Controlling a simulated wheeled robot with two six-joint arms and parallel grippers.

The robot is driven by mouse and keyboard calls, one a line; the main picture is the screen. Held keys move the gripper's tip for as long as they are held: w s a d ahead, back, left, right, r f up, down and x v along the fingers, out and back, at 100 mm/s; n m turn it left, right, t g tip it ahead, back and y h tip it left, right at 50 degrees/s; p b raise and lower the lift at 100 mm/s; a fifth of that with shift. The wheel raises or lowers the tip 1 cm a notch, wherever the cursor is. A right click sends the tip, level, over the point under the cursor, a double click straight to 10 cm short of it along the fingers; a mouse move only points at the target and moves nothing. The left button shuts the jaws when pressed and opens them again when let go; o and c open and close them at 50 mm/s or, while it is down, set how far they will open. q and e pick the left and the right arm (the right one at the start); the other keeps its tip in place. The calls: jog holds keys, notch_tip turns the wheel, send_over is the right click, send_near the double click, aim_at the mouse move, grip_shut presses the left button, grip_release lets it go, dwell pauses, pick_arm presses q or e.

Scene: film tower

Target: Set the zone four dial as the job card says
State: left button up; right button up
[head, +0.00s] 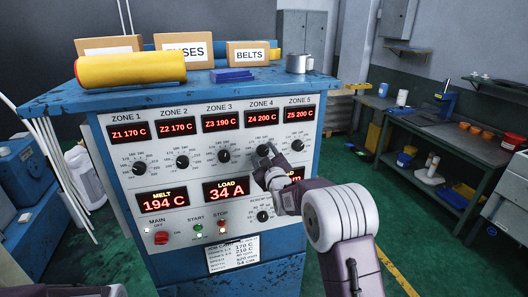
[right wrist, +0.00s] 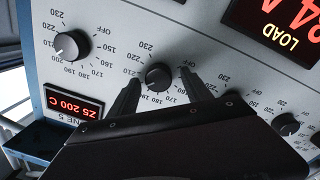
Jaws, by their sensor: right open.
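The zone four dial (head: 263,150) is a black round knob under the red display (head: 262,118) reading Z4 200 C. My right gripper (head: 267,160) is in front of it in the head view. In the right wrist view, upside down, the zone four dial (right wrist: 159,76) sits between the two open fingers of my right gripper (right wrist: 160,80), with a gap visible on each side. Whether the fingers touch the panel is unclear. My left gripper is not in view.
The zone three dial (head: 224,156) and zone five dial (head: 297,145) flank the zone four dial. Green start (head: 198,227) and red stop (head: 222,223) buttons are below. Boxes, a yellow roll (head: 130,70) and a metal mug (head: 299,63) stand on top.

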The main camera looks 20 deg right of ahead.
jog(key=shift+s+d, duration=0.1)
jog(key=c, duration=0.3)
grip_shut()
jog(key=shift+f+m+b, duration=0.1)
jog(key=shift+m+b, duration=0.5)
jog(key=shift+b, duration=0.25)
jog(key=shift+m+b, duration=0.85)
jog(key=shift+m, duration=0.15)
jog(key=shift+m+b, duration=0.8)
jog(key=shift+m, duration=0.4)
jog(key=shift+r, duration=0.25)
jog(key=shift+o, duration=1.5)
grip_release()
